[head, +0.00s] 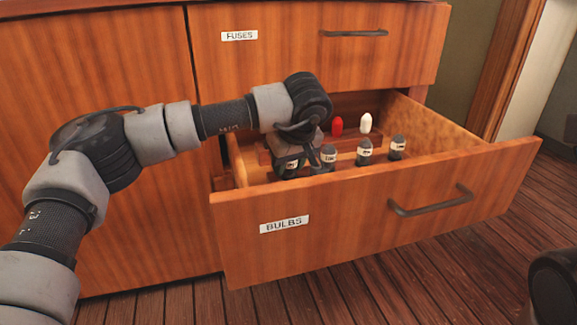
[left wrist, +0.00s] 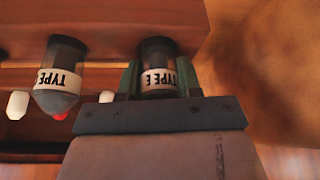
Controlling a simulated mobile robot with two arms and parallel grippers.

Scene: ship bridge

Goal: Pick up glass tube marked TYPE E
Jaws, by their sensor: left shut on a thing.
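The glass tube marked TYPE E (left wrist: 158,78) is a dark-capped tube with a white label. It stands at the end of a wooden rack in the open lower drawer. My left gripper (left wrist: 160,85) is shut on it, with one finger on each side. In the head view my left gripper (head: 298,155) reaches down into the drawer's left part and partly hides the tube (head: 289,167). I cannot tell whether the tube is lifted from the rack.
Another labelled tube (left wrist: 62,78) is close beside the held one. More tubes (head: 364,152) stand along the rack, with a red bulb (head: 337,126) and a white bulb (head: 365,123) behind. The BULBS drawer front (head: 350,225) and the FUSES drawer (head: 290,65) bound the space.

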